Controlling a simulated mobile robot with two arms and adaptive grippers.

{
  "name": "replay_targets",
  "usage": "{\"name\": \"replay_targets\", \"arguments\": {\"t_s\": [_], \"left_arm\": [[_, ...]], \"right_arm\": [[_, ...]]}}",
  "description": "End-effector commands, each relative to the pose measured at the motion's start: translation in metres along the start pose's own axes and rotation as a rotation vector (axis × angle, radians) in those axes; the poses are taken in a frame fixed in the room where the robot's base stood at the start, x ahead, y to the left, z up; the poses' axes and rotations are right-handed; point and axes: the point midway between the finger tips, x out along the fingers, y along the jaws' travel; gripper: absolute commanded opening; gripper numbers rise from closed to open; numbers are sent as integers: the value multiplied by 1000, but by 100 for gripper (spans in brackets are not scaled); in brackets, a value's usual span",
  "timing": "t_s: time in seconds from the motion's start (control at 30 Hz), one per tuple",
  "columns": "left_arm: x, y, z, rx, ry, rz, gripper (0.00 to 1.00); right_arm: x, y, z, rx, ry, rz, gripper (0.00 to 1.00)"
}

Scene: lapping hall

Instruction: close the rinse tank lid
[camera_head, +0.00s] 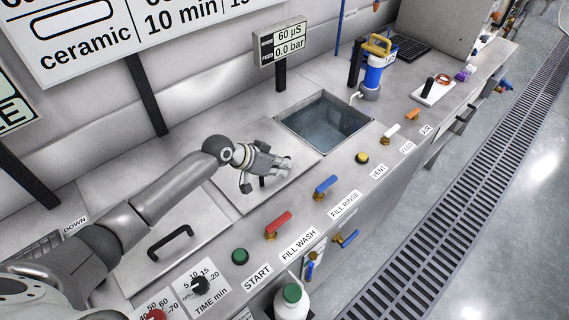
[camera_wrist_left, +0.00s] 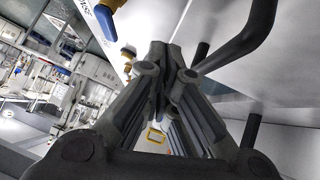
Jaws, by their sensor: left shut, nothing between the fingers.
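The rinse tank (camera_head: 328,124) is an open square basin with water in it. A flat grey metal lid (camera_head: 284,184) lies to the left of the opening, leaving the water uncovered. My left gripper (camera_head: 286,164) is above this lid, shut and empty. It hides most of the lid's handle in the head view. In the left wrist view, the shut fingertips (camera_wrist_left: 166,52) are beside a dark bar handle (camera_wrist_left: 258,38), apart from it as far as I can tell. My right gripper is in neither view.
Another lid with a black handle (camera_head: 171,242) covers the tank on the left. A red valve lever (camera_head: 278,223) and a blue valve lever (camera_head: 325,184) line the front edge. A display (camera_head: 281,43) stands behind the tank, and a blue filter canister (camera_head: 373,72) to its right.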

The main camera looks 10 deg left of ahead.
Motion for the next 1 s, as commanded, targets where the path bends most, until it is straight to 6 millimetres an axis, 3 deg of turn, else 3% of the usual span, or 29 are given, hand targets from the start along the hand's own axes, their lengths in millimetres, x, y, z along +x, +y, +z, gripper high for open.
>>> {"name": "replay_targets", "arguments": {"t_s": [0.03,0.1,0.5,1.0], "left_arm": [[-12,3,-5,1,0,0,0],[-22,4,-5,1,1,0,0],[-70,12,-4,1,4,-1,0],[-79,13,-2,2,6,0,0]], "right_arm": [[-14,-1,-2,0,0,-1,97],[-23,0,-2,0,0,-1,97],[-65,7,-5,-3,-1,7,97],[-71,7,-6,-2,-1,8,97]]}}
